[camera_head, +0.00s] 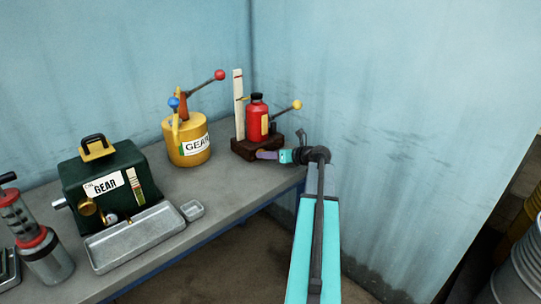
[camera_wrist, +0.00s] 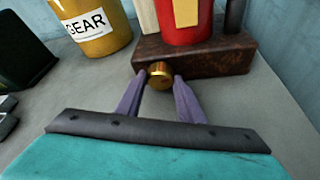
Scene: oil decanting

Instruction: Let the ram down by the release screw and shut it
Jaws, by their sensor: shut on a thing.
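The red ram (camera_head: 257,120) stands upright on a dark brown base (camera_head: 243,150) at the back corner of the bench. A pale upright scale (camera_head: 239,100) stands behind it, and a lever with a yellow knob (camera_head: 297,104) sticks out to its right. In the wrist view the brass release screw (camera_wrist: 160,75) projects from the front of the base (camera_wrist: 215,55). My gripper (camera_wrist: 158,80) is shut on the screw, with one purple finger at each side. In the head view my gripper (camera_head: 268,155) is at the base's front, and the screw cannot be made out.
A yellow GEAR can (camera_head: 187,140) with blue and red knobbed levers stands left of the ram. A green GEAR box (camera_head: 100,178), a metal tray (camera_head: 135,236) and a small dish (camera_head: 193,210) are further left. Blue walls close in behind and right.

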